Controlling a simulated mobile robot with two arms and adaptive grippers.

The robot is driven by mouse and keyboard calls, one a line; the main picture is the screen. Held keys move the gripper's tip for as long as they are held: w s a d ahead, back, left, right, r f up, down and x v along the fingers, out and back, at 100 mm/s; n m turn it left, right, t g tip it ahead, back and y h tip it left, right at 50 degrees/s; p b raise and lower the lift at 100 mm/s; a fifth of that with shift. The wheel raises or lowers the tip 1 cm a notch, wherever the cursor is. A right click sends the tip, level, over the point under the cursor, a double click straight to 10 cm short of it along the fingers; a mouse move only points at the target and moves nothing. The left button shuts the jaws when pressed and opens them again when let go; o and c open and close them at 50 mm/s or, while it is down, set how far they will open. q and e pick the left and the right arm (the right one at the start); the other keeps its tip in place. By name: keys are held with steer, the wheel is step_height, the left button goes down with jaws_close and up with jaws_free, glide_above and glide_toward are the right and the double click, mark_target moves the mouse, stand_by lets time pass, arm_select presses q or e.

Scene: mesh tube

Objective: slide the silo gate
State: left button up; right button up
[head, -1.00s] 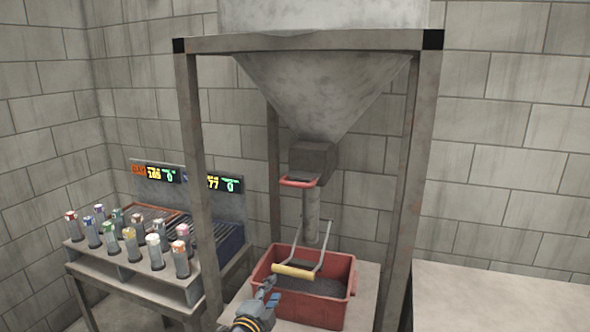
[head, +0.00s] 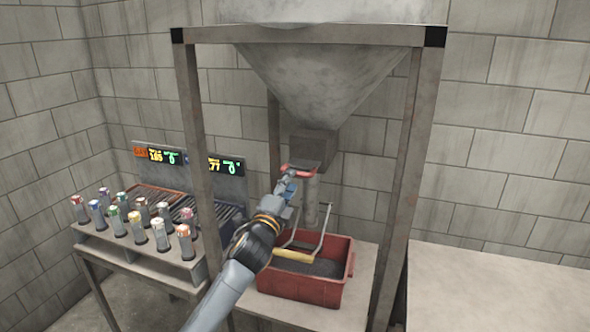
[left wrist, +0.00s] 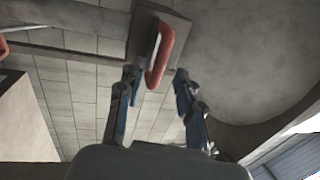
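The silo (head: 318,85) is a grey metal cone in a steel frame, with a dark square outlet block at its bottom. The silo gate's red handle (head: 298,170) sticks out at the front of that block. In the left wrist view the red handle (left wrist: 160,52) lies between the two fingertips, ahead of the palm. My left gripper (head: 288,182) is at the handle; its fingers (left wrist: 154,82) are apart, one on each side of the handle, with visible gaps. My right gripper is in neither view.
A red bin (head: 315,285) of dark grains with a yellow-gripped handle (head: 293,257) stands below the outlet. Frame posts (head: 197,150) flank the silo. A rack of several capped tubes (head: 140,232) stands at left. A bare table top (head: 500,290) is at right.

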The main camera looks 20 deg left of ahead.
mark_target(301, 167)
arm_select(q)
steer(key=shift+w+r+p, duration=0.25)
steer(key=shift+w, duration=0.95)
steer(key=shift+w+r+p, duration=0.2)
steer(key=shift+w, duration=0.95)
